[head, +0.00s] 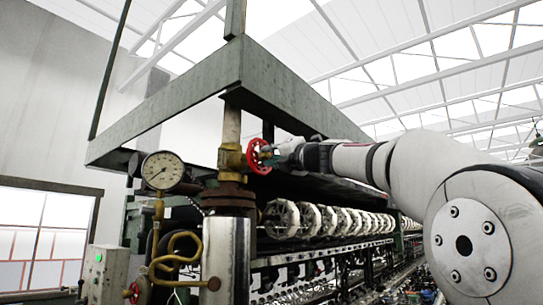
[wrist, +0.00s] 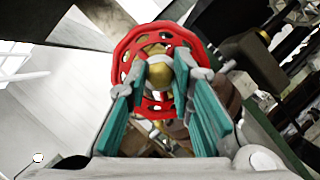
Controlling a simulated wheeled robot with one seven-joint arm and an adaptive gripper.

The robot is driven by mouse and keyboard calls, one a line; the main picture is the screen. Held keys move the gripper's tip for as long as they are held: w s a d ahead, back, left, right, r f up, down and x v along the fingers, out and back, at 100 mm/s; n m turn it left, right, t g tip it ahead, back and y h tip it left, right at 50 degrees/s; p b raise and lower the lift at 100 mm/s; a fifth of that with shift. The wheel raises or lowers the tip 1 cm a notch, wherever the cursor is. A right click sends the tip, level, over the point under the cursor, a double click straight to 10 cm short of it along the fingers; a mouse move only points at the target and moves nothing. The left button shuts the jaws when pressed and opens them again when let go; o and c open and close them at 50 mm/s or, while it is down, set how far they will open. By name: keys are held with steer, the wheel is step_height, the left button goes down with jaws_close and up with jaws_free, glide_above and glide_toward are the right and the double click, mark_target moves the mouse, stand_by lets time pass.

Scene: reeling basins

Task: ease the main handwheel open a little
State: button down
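The main handwheel (head: 252,157) is red and sits on a brass valve (head: 230,162) at the top of the steam pipe in the head view. In the wrist view the handwheel (wrist: 123,58) faces me, a spoked red ring with a brass hub (wrist: 158,76) at its middle. My gripper (head: 279,152) is at the wheel's right side in the head view. In the wrist view my gripper (wrist: 172,80) has its teal-padded fingers apart, their tips in front of the wheel on either side of the hub. Whether they touch the wheel I cannot tell.
A round pressure gauge (head: 162,170) stands left of the valve. A rusty flange (head: 229,197) and a shiny pipe (head: 228,250) are below it. A green beam frame (head: 190,97) hangs above. A row of reels (head: 315,220) lies behind. A smaller red wheel (head: 135,291) is low at left.

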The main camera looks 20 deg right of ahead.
steer(key=shift+w+f+n+b, duration=0.1)
steer(key=shift+n+b, duration=0.3)
steer(key=shift+b, duration=0.05)
